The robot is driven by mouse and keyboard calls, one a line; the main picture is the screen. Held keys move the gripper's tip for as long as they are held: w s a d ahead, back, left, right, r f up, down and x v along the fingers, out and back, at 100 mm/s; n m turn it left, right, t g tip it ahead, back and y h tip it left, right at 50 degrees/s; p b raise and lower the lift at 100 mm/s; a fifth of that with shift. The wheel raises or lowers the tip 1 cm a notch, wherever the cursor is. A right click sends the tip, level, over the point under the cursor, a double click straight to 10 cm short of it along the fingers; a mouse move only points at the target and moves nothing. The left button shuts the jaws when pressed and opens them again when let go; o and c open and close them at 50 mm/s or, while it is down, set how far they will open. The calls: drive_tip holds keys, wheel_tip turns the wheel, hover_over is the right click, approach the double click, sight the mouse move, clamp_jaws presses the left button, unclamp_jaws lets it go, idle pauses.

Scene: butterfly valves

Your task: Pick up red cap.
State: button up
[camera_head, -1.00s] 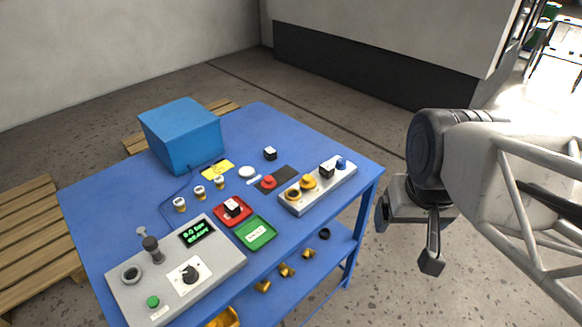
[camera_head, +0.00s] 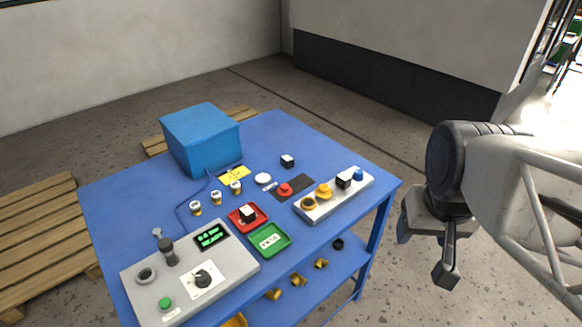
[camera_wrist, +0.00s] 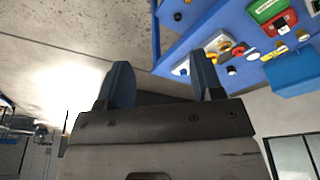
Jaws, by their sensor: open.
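The red cap (camera_head: 285,189) is a small round red piece on a dark flat plate (camera_head: 297,184) on the blue table. In the wrist view, a small red piece that looks like this cap (camera_wrist: 238,50) shows at the upper right. My gripper (camera_head: 424,250) hangs off the right side of the table, apart from the cap, with its fingers spread and nothing between them.
The blue table (camera_head: 120,205) also carries a blue box (camera_head: 201,140), a grey control panel (camera_head: 135,290), red (camera_head: 240,224) and green (camera_head: 270,250) trays, and a white block (camera_head: 325,205) with coloured knobs. Small brass parts (camera_head: 298,279) lie on the lower shelf.

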drive_tip(key=w+a+m+y, duration=0.1)
drive_tip(key=w+a+m, duration=0.35)
drive_tip(key=w, duration=0.65)
drive_tip(key=m+g+y, duration=0.3)
drive_tip(key=m+y, duration=0.1)
drive_tip(key=m, duration=0.9)
approach(284, 186)
drive_tip(key=a+f, duration=0.1)
drive_tip(key=shift+f, duration=0.15)
drive_tip(key=shift+h, duration=0.3)
drive_tip(key=shift+x, duration=1.35)
drive_tip(key=shift+x, duration=2.55)
drive_tip(key=shift+a, duration=0.1)
